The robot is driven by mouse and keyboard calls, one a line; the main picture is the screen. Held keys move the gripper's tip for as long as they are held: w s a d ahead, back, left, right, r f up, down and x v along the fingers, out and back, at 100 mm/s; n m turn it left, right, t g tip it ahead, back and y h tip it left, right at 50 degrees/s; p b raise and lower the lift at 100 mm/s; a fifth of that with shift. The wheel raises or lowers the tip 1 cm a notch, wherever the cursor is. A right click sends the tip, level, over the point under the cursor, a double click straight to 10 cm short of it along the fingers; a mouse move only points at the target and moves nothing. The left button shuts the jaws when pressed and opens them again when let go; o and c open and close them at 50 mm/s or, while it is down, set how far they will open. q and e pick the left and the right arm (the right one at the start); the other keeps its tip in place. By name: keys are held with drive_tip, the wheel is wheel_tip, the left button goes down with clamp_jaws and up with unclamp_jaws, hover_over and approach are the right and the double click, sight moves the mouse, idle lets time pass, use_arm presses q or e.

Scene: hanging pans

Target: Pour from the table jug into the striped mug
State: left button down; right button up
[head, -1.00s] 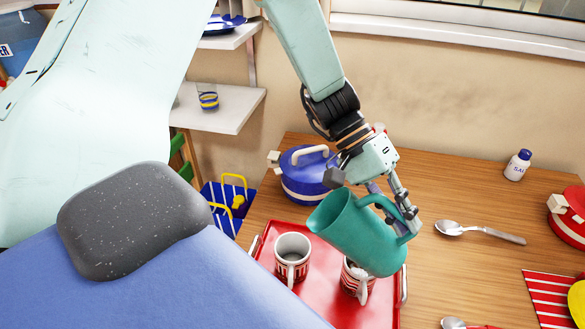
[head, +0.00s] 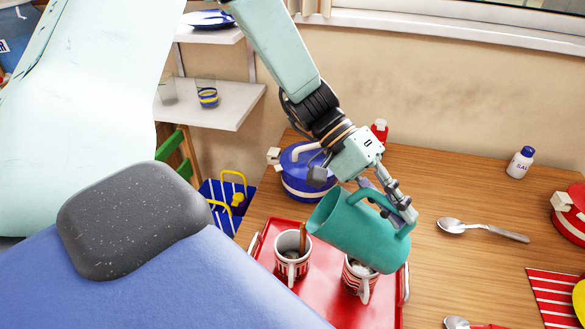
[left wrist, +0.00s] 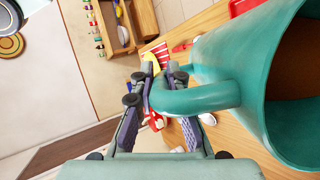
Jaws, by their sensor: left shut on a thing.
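The teal jug (head: 350,232) is tilted steeply to the left over the red tray, its mouth facing left. My left gripper (head: 404,212) is shut on its handle; in the left wrist view the fingers (left wrist: 155,88) are at the handle, beside the jug's wide mouth (left wrist: 298,70). A thin brown stream (head: 303,236) falls from the rim into the left mug (head: 290,268), white with red markings. A second red-and-white mug (head: 358,285) stands under the jug's body, with something pale inside. Both mugs stand upright. Which one the task calls striped is unclear. My right gripper is out of view.
The red tray (head: 319,284) sits on the wooden table. A blue pot (head: 306,180) stands behind the jug, close to my wrist. A spoon (head: 482,231), a salt bottle (head: 520,162) and a red pot (head: 572,215) lie to the right. The table between them is mostly clear.

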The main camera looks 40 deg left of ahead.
use_arm(q)
drive_tip(key=shift+d, duration=0.1)
drive_tip(key=shift+w, duration=0.1)
idle(0.3)
drive_tip(key=shift+a, duration=0.25)
idle(0.3)
drive_tip(key=shift+s+d+r, duration=0.1)
drive_tip(key=shift+s, duration=0.1)
drive_tip(key=shift+w+h, duration=0.1)
drive_tip(key=shift+h, duration=0.2)
idle(0.4)
